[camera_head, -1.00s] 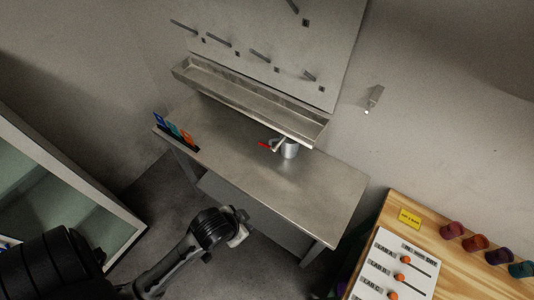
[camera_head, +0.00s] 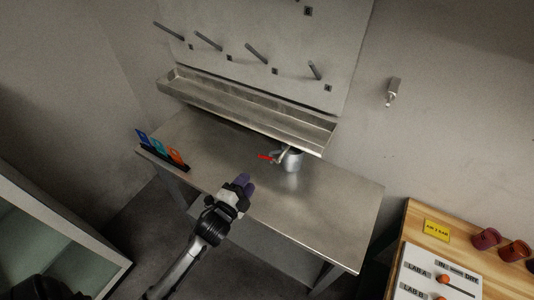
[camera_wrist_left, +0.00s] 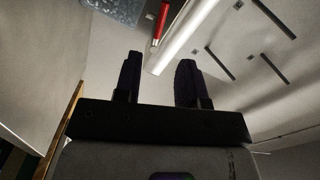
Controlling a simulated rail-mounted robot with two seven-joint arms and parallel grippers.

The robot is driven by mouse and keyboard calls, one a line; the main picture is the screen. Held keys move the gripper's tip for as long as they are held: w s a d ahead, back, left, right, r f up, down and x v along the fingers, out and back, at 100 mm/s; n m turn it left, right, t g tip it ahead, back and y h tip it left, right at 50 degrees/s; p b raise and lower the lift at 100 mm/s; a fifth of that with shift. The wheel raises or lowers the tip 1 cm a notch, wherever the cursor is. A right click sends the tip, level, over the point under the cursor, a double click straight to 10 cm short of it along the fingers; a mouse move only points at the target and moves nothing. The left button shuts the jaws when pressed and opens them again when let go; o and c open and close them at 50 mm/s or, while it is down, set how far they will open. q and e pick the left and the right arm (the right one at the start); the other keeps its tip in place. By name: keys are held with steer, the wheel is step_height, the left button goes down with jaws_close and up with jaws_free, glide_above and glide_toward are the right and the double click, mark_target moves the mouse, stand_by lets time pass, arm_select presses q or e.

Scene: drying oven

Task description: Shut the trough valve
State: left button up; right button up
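The trough (camera_head: 245,108) is a long grey metal channel below the pegboard. In the left wrist view the red handle (camera_wrist_left: 161,22) lies beyond the fingers, near the top. My left gripper (camera_head: 245,184) is over the table's front edge, short of the handle and apart from it. Its two dark fingers (camera_wrist_left: 158,62) are spread with nothing between them. My right gripper is not in view.
The metal table (camera_head: 330,205) is mostly clear. A rack with blue, teal and orange cards (camera_head: 162,150) stands at its left end. A wooden bench (camera_head: 425,215) with a labelled slider board and coloured cups is at right. Pegs (camera_head: 208,41) stick out above the trough.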

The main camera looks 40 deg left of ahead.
mark_target(269, 159)
arm_select(q)
steer(key=w+a, duration=0.2)
steer(key=w, duration=1.1)
steer(key=shift+w+a+m+b, duration=0.2)
steer(key=shift+w+m+b, duration=0.05)
steer(key=shift+m+b, duration=0.2)
steer(key=shift+c, duration=0.2)
jaws_close()
steer(key=shift+r, duration=0.1)
